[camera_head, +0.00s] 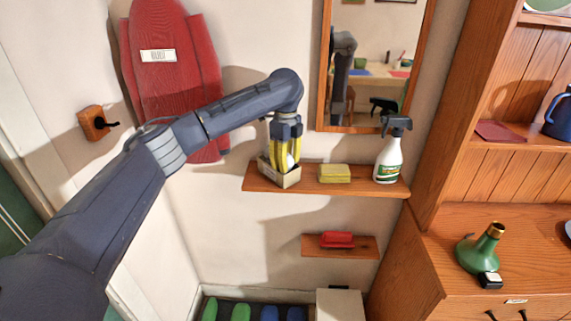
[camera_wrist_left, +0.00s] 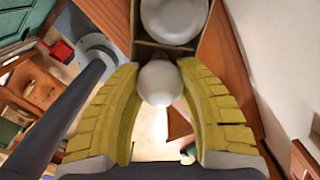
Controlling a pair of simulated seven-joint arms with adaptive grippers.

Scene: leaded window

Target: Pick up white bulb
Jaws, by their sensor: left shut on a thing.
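My left gripper (camera_head: 286,160) points down at the small box (camera_head: 290,180) on the left end of the wooden wall shelf (camera_head: 315,187). In the left wrist view, a white bulb (camera_wrist_left: 160,83) sits between the yellow fingers of my left gripper (camera_wrist_left: 160,98), which are shut on it. A second round white thing, apparently another bulb (camera_wrist_left: 175,18), lies in the box (camera_wrist_left: 147,48) just beyond the held one. I cannot tell whether the held bulb still touches the box. My right gripper is not in view.
A yellow sponge (camera_head: 334,173) and a white spray bottle (camera_head: 388,158) stand on the same shelf, right of the box. A mirror (camera_head: 350,123) hangs just above. A lower shelf (camera_head: 310,245) holds a red brush-like thing (camera_head: 337,239). A wooden cabinet (camera_head: 430,235) stands at right.

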